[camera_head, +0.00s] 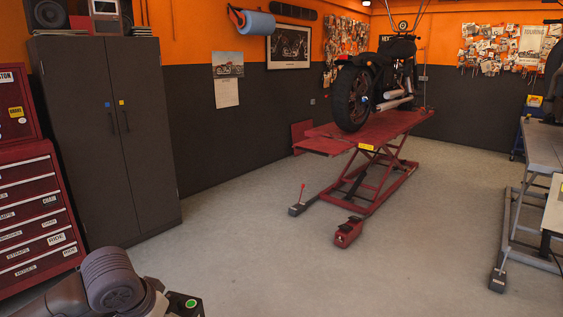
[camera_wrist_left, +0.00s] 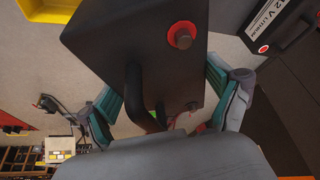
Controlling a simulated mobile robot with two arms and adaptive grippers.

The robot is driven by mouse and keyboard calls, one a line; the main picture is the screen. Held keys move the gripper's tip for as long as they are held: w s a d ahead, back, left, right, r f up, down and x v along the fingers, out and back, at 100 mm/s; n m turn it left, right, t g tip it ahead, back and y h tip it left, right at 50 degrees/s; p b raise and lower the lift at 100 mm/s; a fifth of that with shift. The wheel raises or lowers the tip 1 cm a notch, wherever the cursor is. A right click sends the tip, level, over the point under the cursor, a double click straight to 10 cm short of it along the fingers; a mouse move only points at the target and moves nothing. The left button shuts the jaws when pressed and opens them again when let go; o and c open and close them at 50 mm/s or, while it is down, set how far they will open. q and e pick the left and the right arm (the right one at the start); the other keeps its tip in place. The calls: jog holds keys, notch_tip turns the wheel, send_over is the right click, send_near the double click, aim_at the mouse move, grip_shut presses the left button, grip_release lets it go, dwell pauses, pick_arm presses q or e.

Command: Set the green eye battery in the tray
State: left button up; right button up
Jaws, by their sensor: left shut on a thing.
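My left gripper (camera_wrist_left: 165,95) is shut on a dark box-shaped battery with a carry handle and a red terminal (camera_wrist_left: 183,35), its teal fingers on either side of it. In the head view a dark block with a round green spot (camera_head: 190,303) shows at the bottom edge beside my left arm; it looks like the held green eye battery. A second dark battery (camera_wrist_left: 281,27), with a white label and a red eye, lies at the upper right of the left wrist view. I cannot make out the tray for certain. My right gripper is out of view.
A yellow-edged thing (camera_wrist_left: 50,10) is cut off at the top left of the wrist view. A dark cabinet (camera_head: 110,140) and red tool chest (camera_head: 35,215) stand at left. A red lift (camera_head: 370,130) bears a motorcycle. Grey benches are at right.

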pick_arm(q)
jog(key=shift+n+y, duration=0.3)
jog(key=shift+n, duration=0.6)
jog(key=s+d, duration=0.3)
jog(key=s, duration=0.1)
jog(key=shift+d+b, duration=0.2)
jog(key=shift+b, duration=0.2)
jog(key=shift+s+d+n, duration=0.35)
jog(key=shift+s+n, duration=0.05)
jog(key=shift+s, duration=0.3)
